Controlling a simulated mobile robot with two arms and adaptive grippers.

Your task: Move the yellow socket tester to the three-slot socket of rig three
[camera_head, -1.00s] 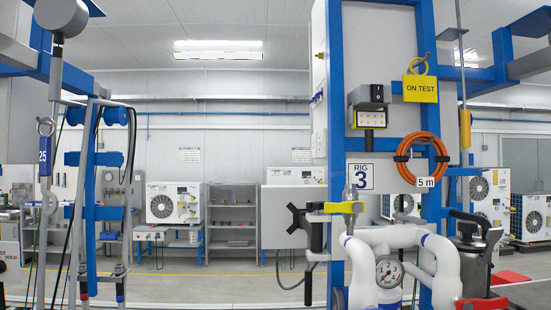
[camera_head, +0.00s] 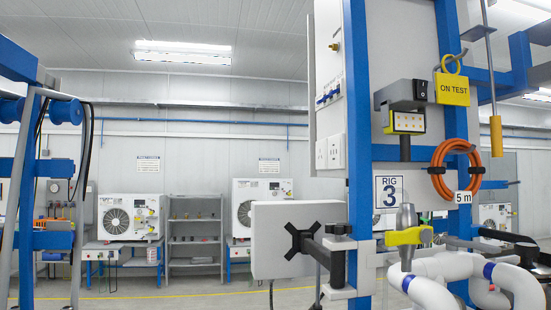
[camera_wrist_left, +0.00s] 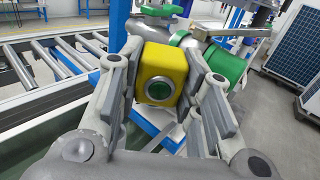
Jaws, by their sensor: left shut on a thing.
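In the left wrist view, my left gripper (camera_wrist_left: 168,86) is shut on the yellow socket tester (camera_wrist_left: 162,62), a yellow block with a green round face in a metal ring. Its fingers lie on either side of the block. The tester's far side is hidden. Two white socket plates, the left one (camera_head: 321,154) and the right one (camera_head: 337,152), sit on the rig's left side panel. Their slots are too small to count. Neither gripper shows in the head view.
An orange hose coil (camera_head: 457,168), a yellow "ON TEST" tag (camera_head: 452,89) and a lit device (camera_head: 406,122) are on the rig. White pipes (camera_head: 435,275) fill the lower right. Open floor lies left of the rig.

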